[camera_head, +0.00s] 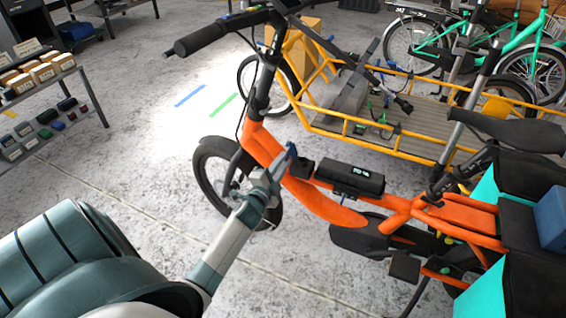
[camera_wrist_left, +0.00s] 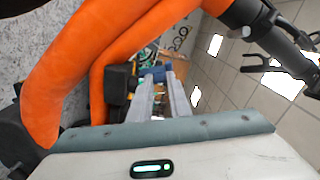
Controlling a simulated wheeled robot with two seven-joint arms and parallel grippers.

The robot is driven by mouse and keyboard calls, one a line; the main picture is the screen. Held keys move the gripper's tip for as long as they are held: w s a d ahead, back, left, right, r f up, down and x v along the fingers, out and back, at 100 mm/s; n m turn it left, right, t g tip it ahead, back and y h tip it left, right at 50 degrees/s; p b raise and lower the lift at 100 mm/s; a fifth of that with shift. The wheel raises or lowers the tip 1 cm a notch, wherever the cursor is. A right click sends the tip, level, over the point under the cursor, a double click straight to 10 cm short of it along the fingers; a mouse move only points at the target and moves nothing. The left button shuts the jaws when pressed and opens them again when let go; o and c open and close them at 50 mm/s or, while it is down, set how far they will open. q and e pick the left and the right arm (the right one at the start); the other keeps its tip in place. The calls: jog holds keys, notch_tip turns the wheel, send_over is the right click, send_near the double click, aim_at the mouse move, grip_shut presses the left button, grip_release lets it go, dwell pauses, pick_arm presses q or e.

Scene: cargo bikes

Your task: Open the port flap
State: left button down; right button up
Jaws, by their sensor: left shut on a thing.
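The orange cargo bike (camera_head: 325,208) stands in the middle of the head view, and its frame tubes fill the upper left of the left wrist view (camera_wrist_left: 60,65). A small black housing (camera_head: 303,168) sits on the frame by the fingertips, in front of a black battery box (camera_head: 350,179) with a lit display. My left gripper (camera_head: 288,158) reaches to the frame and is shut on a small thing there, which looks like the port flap. The fingertips hide it, and I cannot tell its angle. My left fingers also show in the left wrist view (camera_wrist_left: 157,82). My right gripper is out of view.
The handlebar (camera_head: 205,38) and front wheel (camera_head: 212,175) are close to my left arm. A yellow-framed cargo bike (camera_head: 400,150) stands behind. A shelf (camera_head: 45,140) with small boxes is at the left. The floor between is clear.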

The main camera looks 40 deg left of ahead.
pick_arm(q)
jog(key=c, duration=1.6)
grip_release()
jog(key=shift+c, duration=0.2)
jog(key=v, duration=1.7)
jog(key=shift+s, duration=0.25)
